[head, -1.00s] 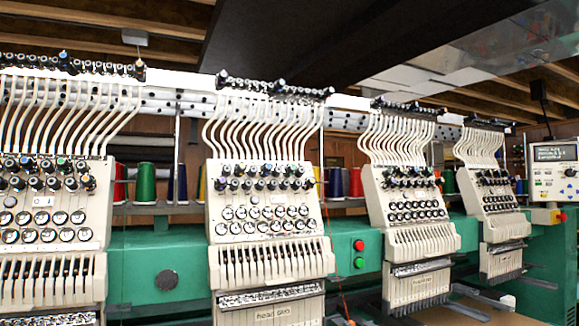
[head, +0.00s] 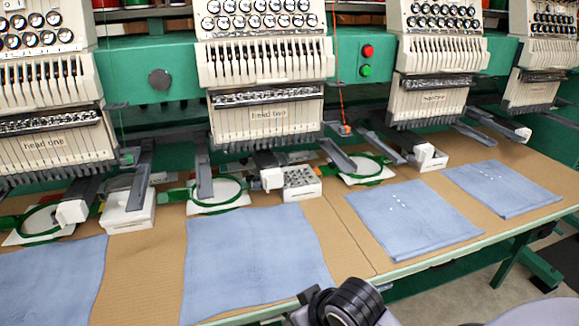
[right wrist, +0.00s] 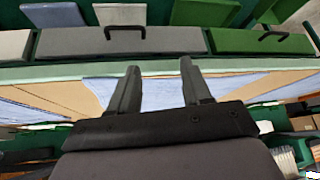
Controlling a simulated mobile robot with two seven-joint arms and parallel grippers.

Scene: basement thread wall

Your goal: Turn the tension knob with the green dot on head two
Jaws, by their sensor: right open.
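Head two (head: 265,60) of the embroidery machine stands at the centre of the head view, with its name on the lower front plate. Its lower rows of round dials (head: 262,12) show at the top edge. The upper knobs are cut off, and I see no green dot. My right gripper (right wrist: 157,70) is open in the right wrist view, its two dark fingers apart with nothing between them. It points past the green table edge, away from head two's knobs. Part of my arm shows at the bottom of the head view. My left gripper is not in view.
Blue cloths (head: 255,262) lie on the brown table (head: 335,240) before the heads. Green hoops (head: 218,192) and dark arms jut out below them. Red and green buttons (head: 366,61) sit right of head two. A grey drawer front (right wrist: 120,41) lies beyond the table edge.

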